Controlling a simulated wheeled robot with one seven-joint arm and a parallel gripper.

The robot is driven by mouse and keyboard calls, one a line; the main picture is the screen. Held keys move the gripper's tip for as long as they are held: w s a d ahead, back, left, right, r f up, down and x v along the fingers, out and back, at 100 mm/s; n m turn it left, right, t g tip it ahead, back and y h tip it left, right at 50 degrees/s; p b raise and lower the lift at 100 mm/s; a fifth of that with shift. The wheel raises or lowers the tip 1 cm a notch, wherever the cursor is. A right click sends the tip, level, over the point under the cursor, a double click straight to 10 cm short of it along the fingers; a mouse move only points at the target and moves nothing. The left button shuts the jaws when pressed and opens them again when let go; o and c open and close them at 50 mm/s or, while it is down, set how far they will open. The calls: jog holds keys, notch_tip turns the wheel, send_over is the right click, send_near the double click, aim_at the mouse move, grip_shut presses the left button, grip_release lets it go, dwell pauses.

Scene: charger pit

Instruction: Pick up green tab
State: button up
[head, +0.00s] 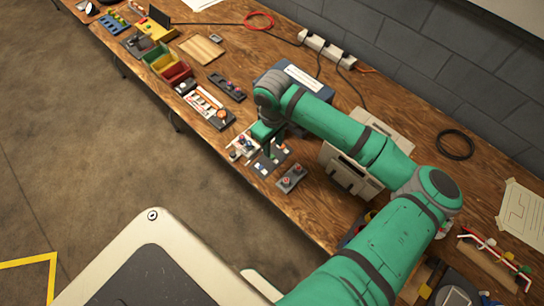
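My gripper (266,143) is at the end of the green arm, low over the front edge of the wooden bench. Its fingers are small and dark here, and I cannot tell whether they are open or shut or hold anything. A dark grey plate (268,163) with small light pieces lies just below it. A light block with red and dark parts (243,147) sits just left of it. I cannot make out the green tab for sure; it may be too small or hidden by my gripper.
A grey block with two reddish knobs (292,179) lies right of the plate. A dark strip with pink knobs (227,87), coloured bins (167,61) and a blue-grey box (311,83) stand farther back. A beige case (342,171) is beside my arm.

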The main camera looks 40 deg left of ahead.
aim_at(273, 157)
jog(key=shift+w+a+f, duration=0.1)
jog(key=shift+f, duration=3.55)
grip_shut()
